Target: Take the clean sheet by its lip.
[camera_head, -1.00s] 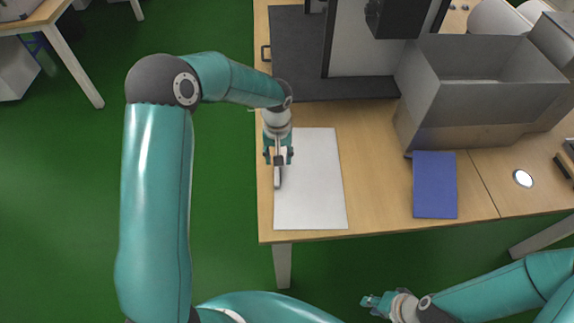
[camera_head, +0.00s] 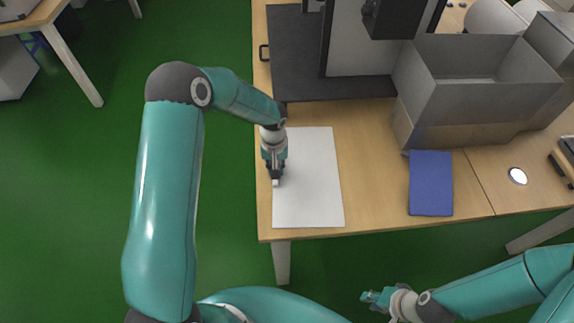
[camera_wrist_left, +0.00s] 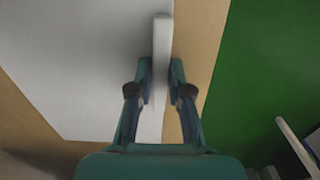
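The clean sheet (camera_head: 311,190) is a flat white rectangle on the wooden table near its front left corner. Its lip (camera_wrist_left: 161,45) is a raised pale strip along the sheet's table-edge side. My left gripper (camera_head: 275,178) points down at the lip. In the left wrist view my left gripper (camera_wrist_left: 160,75) has one finger on each side of the lip, and both seem to press against it. The lip's end shows past the fingertips. My right gripper (camera_head: 373,298) hangs in front of the table, empty, its fingers apart.
A blue pad (camera_head: 430,184) lies right of the sheet. A grey open bin (camera_head: 468,100) stands behind it. A dark plate with a machine (camera_head: 300,60) is at the back left. Bare table (camera_head: 375,165) lies between sheet and pad. Green floor is at the left.

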